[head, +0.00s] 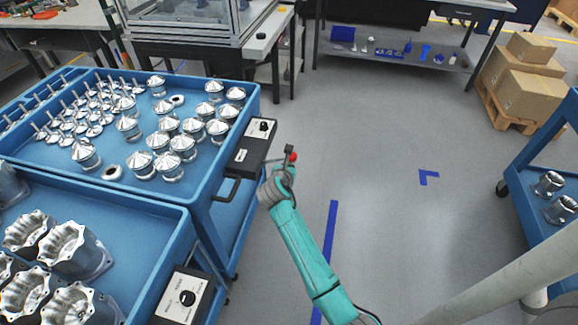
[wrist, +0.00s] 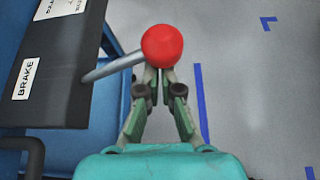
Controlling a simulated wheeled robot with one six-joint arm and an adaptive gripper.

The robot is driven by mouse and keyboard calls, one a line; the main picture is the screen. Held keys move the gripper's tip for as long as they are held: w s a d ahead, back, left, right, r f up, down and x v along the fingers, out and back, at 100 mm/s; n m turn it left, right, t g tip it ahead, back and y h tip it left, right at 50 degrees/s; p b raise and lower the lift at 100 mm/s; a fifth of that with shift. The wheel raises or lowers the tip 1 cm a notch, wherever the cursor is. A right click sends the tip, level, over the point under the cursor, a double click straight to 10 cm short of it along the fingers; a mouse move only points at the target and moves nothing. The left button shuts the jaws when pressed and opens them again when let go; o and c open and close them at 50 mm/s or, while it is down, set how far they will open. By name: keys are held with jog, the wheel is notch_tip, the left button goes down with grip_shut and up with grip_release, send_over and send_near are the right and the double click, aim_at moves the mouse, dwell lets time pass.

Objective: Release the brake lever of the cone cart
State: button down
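The cone cart (head: 222,172) is a blue cart on the left carrying shiny metal cones. A black brake box (head: 250,147) sits on its right edge. The box also shows in the wrist view (wrist: 60,60), with a white BRAKE label. A metal lever rod (wrist: 112,68) sticks out to the right from it and ends in a red ball knob (wrist: 162,46). The knob also shows in the head view (head: 293,157). My gripper (wrist: 158,78) has its fingers drawn together at the knob. The knob hides the fingertips, so contact is unclear.
A second blue cart (head: 150,215) with machined housings stands in front, with its own control box (head: 182,298). Another blue cart (head: 555,150) stands at the right. Boxes (head: 527,85) lie on a pallet at the back right. The grey floor between is clear.

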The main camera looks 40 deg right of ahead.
jog(key=s+a, duration=0.6)
jog(key=a, duration=0.1)
jog(key=shift+a+r, duration=0.2)
jog(key=shift+r, duration=0.25)
dwell(0.6)
jog(key=s+a+f+m+t+y, duration=0.1)
jog(key=s+a+f+m+y, duration=0.2)
jog(key=s, duration=0.5)
jog(key=s+a+f+m+t+y, duration=0.1)
jog(key=s+a+f+m+t, duration=0.1)
jog(key=s+a+m, duration=0.45)
jog(key=s+a+f+m+t+y, duration=0.1)
jog(key=s+a+f+y, duration=0.15)
jog(key=s, duration=0.65)
jog(key=s+a+r+m+t+y, duration=0.1)
jog(key=s+a+r+m, duration=0.1)
jog(key=s+r+m, duration=0.5)
jog(key=s+a+r+m+t+y, duration=0.2)
jog(key=s+r+m, duration=0.5)
jog(key=s, duration=0.5)
notch_tip(320, 180, up, 3)
jog(key=shift+s+a+f+m, duration=0.15)
jog(key=shift+a+m, duration=0.05)
jog(key=shift+m, duration=0.15)
